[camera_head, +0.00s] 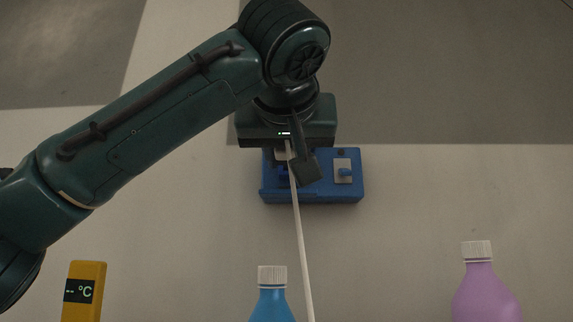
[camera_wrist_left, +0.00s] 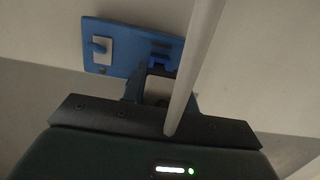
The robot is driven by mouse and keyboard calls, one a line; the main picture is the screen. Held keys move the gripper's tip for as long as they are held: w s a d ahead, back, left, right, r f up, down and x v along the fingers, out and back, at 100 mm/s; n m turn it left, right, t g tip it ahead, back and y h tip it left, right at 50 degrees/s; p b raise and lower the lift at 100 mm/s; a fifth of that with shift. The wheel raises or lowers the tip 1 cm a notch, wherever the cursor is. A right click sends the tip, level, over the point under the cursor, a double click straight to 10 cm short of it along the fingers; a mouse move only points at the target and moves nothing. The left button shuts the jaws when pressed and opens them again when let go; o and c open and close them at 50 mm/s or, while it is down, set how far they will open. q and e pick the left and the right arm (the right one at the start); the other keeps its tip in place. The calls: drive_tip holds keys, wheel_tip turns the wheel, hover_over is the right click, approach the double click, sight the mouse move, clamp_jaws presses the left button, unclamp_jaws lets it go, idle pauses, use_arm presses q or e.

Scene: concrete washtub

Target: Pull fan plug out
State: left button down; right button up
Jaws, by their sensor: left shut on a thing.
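The blue socket box (camera_head: 312,195) lies on the pale surface below my left arm, with a switch (camera_head: 344,172) on its right half. It also shows in the left wrist view (camera_wrist_left: 125,62). My left gripper (camera_head: 296,172) is over the box's left half, shut on the fan plug (camera_wrist_left: 160,86), which is mostly hidden between the fingers. The plug's white cord (camera_head: 301,235) runs from the gripper to the bottom edge; it crosses the left wrist view (camera_wrist_left: 193,70) close to the camera. I cannot tell whether the plug's pins are in the socket. My right gripper is not in view.
A blue bottle (camera_head: 271,304) and a purple bottle (camera_head: 485,298), both with white caps, stand at the bottom. A yellow thermometer (camera_head: 84,294) with a dark display is at bottom left. The surface right of the socket box is clear.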

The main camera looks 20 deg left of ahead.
use_arm(q)
drive_tip(key=v, duration=0.1)
drive_tip(key=b+v, duration=0.1)
drive_tip(key=v, duration=0.1)
drive_tip(key=b+v, duration=0.1)
drive_tip(key=v, duration=0.1)
drive_tip(key=shift+s+d+f, duration=0.1)
drive_tip(key=shift+s+f, duration=0.1)
drive_tip(key=shift+f, duration=0.25)
